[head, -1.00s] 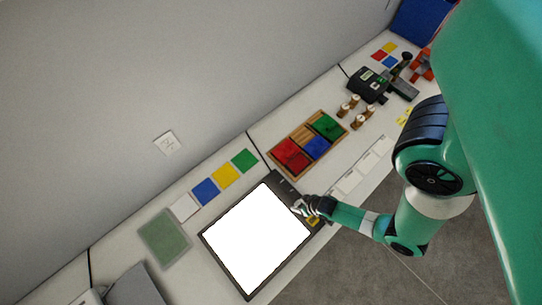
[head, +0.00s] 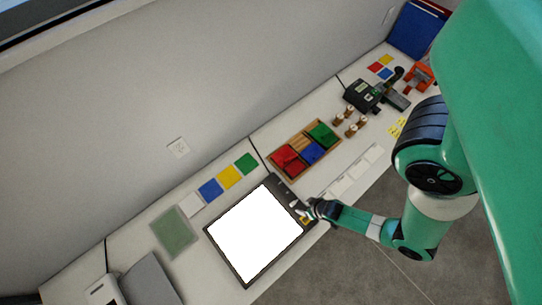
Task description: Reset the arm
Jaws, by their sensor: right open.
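My right arm, green with dark joints, comes in from the right in the head view. Its right gripper (head: 300,211) is open over the dark control strip at the right edge of a light pad (head: 255,235) with a bright white surface. Nothing shows between its fingers, though they are small in the picture. Whether the fingertips touch the strip cannot be told. My left gripper is not in view.
A wooden tray (head: 295,139) holds red, blue and green pieces behind the gripper. Coloured squares (head: 229,177) and a green mat (head: 173,232) lie left of it. Wooden pegs (head: 351,130) and a black device (head: 364,95) stand farther back. Grey floor lies in front.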

